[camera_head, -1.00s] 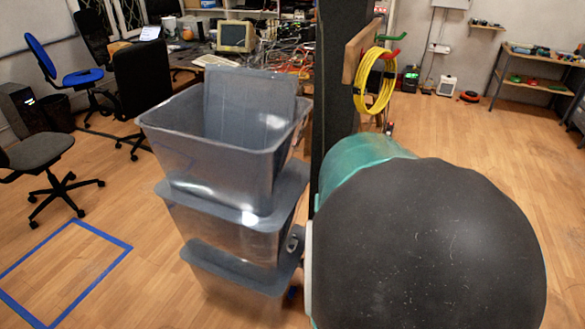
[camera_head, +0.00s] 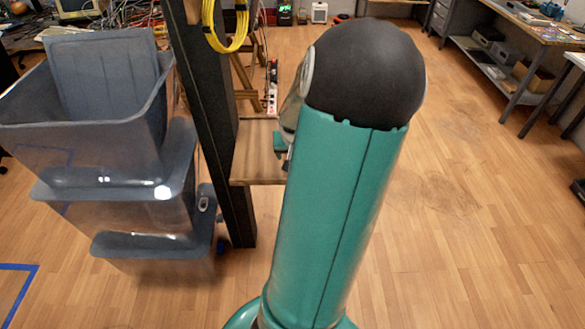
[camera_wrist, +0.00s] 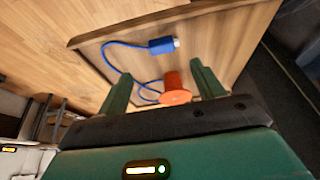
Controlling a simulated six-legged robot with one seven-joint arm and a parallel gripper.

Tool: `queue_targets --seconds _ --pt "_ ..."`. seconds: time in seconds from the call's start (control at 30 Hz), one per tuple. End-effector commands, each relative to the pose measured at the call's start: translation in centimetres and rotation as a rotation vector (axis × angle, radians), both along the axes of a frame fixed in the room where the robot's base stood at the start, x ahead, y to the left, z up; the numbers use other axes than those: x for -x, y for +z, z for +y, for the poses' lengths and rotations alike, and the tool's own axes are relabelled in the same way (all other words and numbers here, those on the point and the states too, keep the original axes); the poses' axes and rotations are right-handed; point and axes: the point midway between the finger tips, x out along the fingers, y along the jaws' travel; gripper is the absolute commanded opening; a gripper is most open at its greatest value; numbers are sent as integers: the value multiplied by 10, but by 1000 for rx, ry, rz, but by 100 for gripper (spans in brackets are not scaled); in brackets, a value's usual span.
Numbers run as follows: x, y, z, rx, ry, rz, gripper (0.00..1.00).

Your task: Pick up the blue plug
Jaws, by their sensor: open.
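The blue plug (camera_wrist: 163,45) lies on a wooden board (camera_wrist: 95,42) in the wrist view, with its pale metal end to the right. Its blue cable (camera_wrist: 110,45) runs left from it and curls down. My gripper (camera_wrist: 161,68) is open, its two green fingers apart and pointing toward the board. The plug is ahead of the fingertips, between their lines, and not touched. An orange flanged piece (camera_wrist: 174,92) shows between the fingers, near the right one. In the head view my arm covers most of the gripper, and the plug is not visible.
A small wooden shelf (camera_head: 258,150) sits beside a dark post (camera_head: 205,110). Stacked grey bins (camera_head: 85,130) stand left of the post. A yellow cable coil (camera_head: 225,30) hangs above. A power strip (camera_head: 272,88) is behind the shelf. Open floor (camera_head: 460,220) lies to the right.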

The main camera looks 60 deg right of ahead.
Motion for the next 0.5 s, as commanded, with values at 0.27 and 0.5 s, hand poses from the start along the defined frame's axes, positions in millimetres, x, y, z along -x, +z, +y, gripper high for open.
queue_targets --seconds 0.27,0.5 --pt "-8 -34 -11 -2 4 1 67" --pt "-14 -54 -20 -4 6 0 67"
